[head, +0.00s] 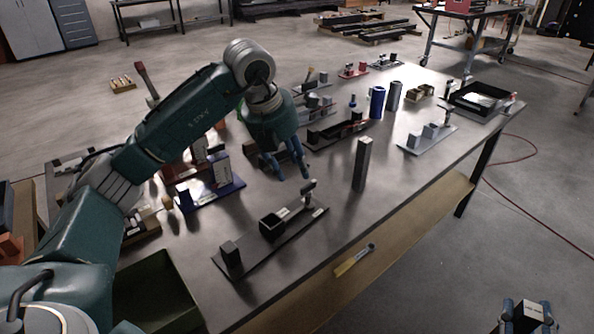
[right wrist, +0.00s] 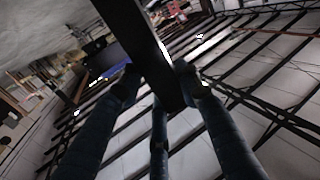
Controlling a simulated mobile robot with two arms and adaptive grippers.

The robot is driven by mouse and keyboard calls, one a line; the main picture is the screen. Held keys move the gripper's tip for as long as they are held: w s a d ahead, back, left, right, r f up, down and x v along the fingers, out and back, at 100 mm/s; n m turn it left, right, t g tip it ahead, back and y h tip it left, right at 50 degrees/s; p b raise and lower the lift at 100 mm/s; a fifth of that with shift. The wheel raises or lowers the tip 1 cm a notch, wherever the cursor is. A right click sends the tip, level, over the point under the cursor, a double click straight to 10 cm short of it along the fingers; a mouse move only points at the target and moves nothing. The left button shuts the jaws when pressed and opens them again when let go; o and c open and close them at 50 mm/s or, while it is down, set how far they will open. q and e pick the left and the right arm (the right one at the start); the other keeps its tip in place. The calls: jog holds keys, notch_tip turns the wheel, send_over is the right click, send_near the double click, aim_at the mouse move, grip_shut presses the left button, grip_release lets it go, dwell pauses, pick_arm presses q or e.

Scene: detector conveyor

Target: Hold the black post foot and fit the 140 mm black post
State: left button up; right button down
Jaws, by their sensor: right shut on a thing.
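The black post foot (head: 272,227) looks like the open square socket on a long black plate (head: 292,239), near the table's front edge. A solid black block and a small upright clamp sit at the plate's ends. My left gripper (head: 291,176) hangs open and empty above and behind the plate, apart from it. My right gripper (head: 526,314) is at the bottom right, off the table; in the right wrist view (right wrist: 158,78) it is shut on a long dark bar (right wrist: 146,40), which looks like the black post. The bar's far end is out of frame.
A tall dark grey post (head: 362,165) stands upright on the table (head: 330,222), right of the plate. A blue fixture (head: 210,192) is to the left, a grey one (head: 428,136) to the right. A dark green bin (head: 150,298) is at the lower left.

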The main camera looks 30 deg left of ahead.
aim_at(305, 186)
pick_arm(q)
jog(key=w+f, duration=0.1)
jog(key=f, duration=0.2)
jog(key=w+d+f+m, duration=0.1)
jog(key=w+f, duration=0.1)
jog(key=f, duration=0.2)
jog(key=w+f+m, duration=0.1)
jog(key=w+f, duration=0.1)
jog(key=f, duration=0.1)
jog(key=shift+w+d+f+p, duration=0.1)
jog(key=shift+d+f+p, duration=0.15)
jog(key=shift+f+p, duration=0.15)
jog(key=shift+t, duration=0.3)
grip_shut()
dwell(0.7)
